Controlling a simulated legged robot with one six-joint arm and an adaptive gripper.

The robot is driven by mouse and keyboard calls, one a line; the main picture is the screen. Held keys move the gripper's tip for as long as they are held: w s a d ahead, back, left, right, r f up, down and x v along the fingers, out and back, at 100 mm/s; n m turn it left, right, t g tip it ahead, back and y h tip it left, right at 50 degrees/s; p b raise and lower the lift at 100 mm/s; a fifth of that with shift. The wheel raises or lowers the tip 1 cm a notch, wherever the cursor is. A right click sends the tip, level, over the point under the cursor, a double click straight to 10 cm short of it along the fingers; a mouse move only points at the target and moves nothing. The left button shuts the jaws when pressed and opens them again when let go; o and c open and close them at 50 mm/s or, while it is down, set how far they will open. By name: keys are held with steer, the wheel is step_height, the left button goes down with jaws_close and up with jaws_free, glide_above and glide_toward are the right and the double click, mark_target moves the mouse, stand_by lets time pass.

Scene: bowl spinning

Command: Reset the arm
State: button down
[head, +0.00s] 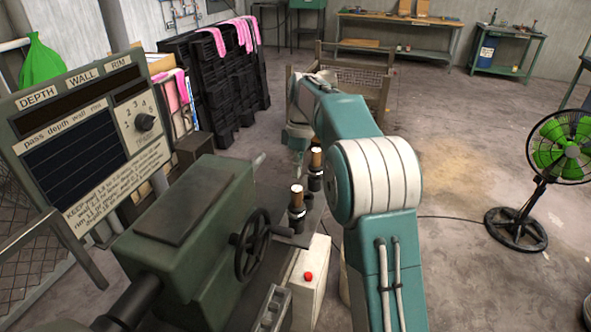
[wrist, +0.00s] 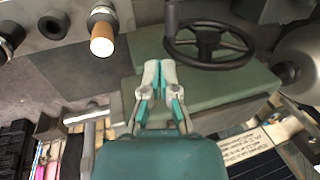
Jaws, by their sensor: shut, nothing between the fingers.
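My gripper (wrist: 158,72) shows in the wrist view with its two pale fingers together and nothing between them. It is above the green machine housing (wrist: 195,95), beside the dark handwheel (wrist: 210,44). In the head view my teal and white arm (head: 362,190) reaches forward and bends at its joints. My gripper is not clearly visible there; the arm and machine hide that area.
The green machine (head: 185,220) with its handwheel (head: 252,245) stands left of my arm. Two wooden-topped handles (head: 296,196) stand close to the arm. A depth, wall and rim panel (head: 75,140) is at left. A green fan (head: 565,145) stands right, with open floor between.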

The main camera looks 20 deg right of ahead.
steer(key=s+a+r+m+t+h, duration=0.15)
steer(key=s+r+m+t, duration=0.4)
steer(key=s, duration=1.05)
steer(key=s+f+m+t, duration=0.2)
steer(key=s+m, duration=0.3)
steer(key=s, duration=1.1)
steer(key=shift+a+f+m, duration=0.35)
steer(key=shift+a, duration=0.05)
steer(key=shift+s+t, duration=0.1)
steer(key=shift+t, duration=0.15)
